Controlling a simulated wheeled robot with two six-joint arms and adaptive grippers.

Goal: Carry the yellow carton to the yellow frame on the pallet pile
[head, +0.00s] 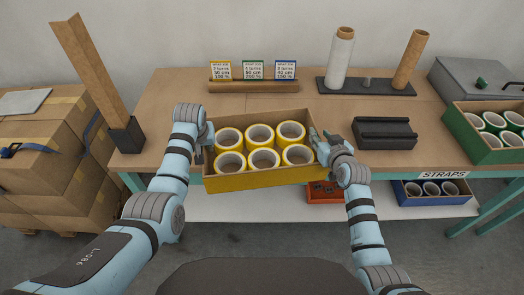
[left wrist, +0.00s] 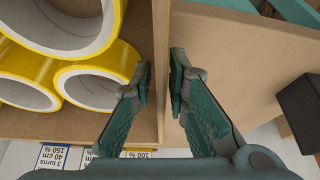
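The yellow carton (head: 260,179) has a yellow front and brown inner walls, and holds several yellow tape rolls. It is at the front edge of the bench, slightly askew, its front overlapping the edge; clearance beneath cannot be told. My left gripper (head: 202,140) is at its left wall.
A tall brown post (head: 92,75) in a dark holder stands at the bench's left end, beside the pile. A sign rack (head: 253,86), a spindle stand (head: 365,86) and a black block (head: 384,132) are on the bench. A green carton (head: 480,148) is at right.

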